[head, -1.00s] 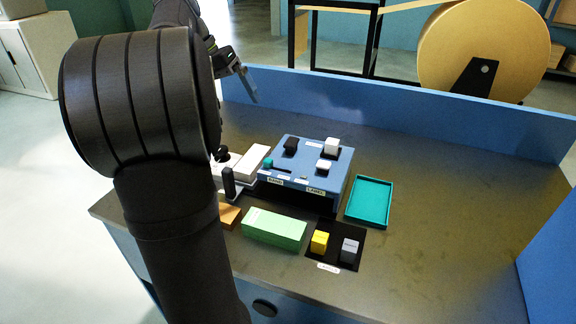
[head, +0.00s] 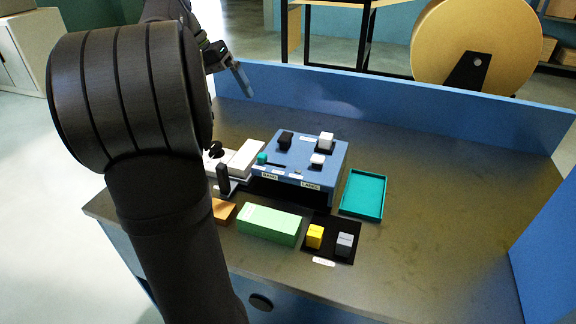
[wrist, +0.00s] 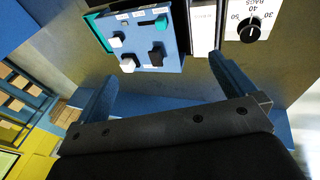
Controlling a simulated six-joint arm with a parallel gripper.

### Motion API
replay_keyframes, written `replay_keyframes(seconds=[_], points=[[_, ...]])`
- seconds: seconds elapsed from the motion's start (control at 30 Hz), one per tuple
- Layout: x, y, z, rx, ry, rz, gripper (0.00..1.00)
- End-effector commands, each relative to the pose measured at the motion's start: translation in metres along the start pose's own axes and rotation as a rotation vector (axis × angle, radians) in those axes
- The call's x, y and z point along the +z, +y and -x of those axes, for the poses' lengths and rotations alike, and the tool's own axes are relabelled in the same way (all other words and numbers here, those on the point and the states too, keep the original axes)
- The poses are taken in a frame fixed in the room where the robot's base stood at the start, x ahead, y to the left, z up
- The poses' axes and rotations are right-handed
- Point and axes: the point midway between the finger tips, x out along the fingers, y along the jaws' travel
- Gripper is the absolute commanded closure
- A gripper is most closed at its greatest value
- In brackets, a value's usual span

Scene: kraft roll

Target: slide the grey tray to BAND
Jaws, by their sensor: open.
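I cannot pick out a tray that is clearly grey. The blue box (head: 312,178) has two front labels that seem to read BAND (head: 269,175) and LABEL (head: 310,187), with a dark space below them. A teal slider knob (head: 262,158) sits by a dark slot on its top; it also shows in the wrist view (wrist: 161,21). A teal tray (head: 363,194) lies right of the box. My gripper (head: 243,80) is high near the back wall, apart from the box. In the wrist view my gripper (wrist: 165,88) is open, with nothing between its fingers.
A green block (head: 269,223) stands in front of the box. A yellow block (head: 315,236) and a grey block (head: 344,245) sit on a black pad. A white device with a black knob (wrist: 253,30) stands left of the box. The bench's right side is clear.

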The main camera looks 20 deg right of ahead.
Motion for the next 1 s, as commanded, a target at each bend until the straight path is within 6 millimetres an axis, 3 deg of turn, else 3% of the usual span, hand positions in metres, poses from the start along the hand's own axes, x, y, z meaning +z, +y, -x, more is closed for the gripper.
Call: replay_keyframes(seconds=[0.03,0.3,0.5,0.67,1.0], points=[[0.000,0.000,0.000,0.000,0.000,0.000,0.00],[0.017,-0.012,-0.019,-0.146,-0.087,-0.006,0.53],[0.035,-0.029,-0.030,-0.315,-0.177,-0.029,0.55],[0.040,-0.035,-0.037,-0.352,-0.197,-0.035,0.55],[0.052,-0.057,-0.096,-0.348,-0.198,-0.034,0.55]])
